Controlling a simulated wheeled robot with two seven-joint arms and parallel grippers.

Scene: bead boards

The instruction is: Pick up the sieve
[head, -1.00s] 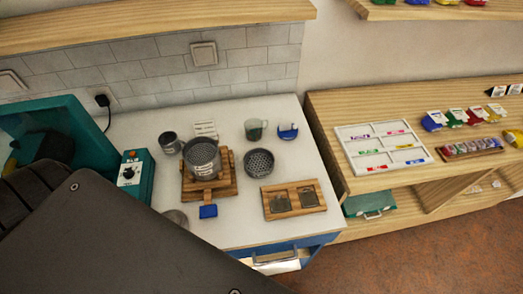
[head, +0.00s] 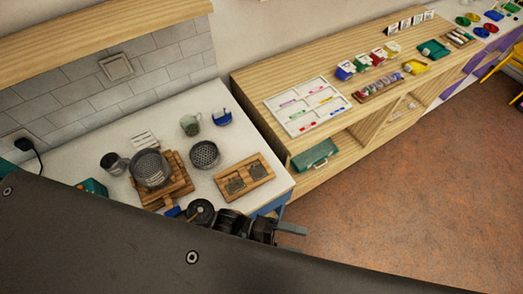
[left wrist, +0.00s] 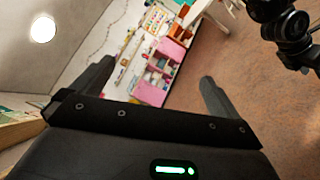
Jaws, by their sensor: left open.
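The sieve (head: 205,154) is a round, dark grey dish with a perforated bottom, lying on the white counter in the head view. My left gripper (head: 290,230) shows partly in the head view, by the counter's front right corner, well to the right of and nearer than the sieve. Much of its arm is hidden by a large dark part of mine. In the left wrist view my left gripper (left wrist: 158,72) has its fingers wide apart with nothing between them. The sieve is not in the left wrist view. My right gripper is not clearly seen.
Close around the sieve are a wooden stand holding a grey drum (head: 150,167), a wooden tray with two wells (head: 243,178), a green-grey mug (head: 190,125) and a blue item (head: 221,117). A wooden shelf unit (head: 250,82) adjoins on the right. Floor (head: 420,190) is open.

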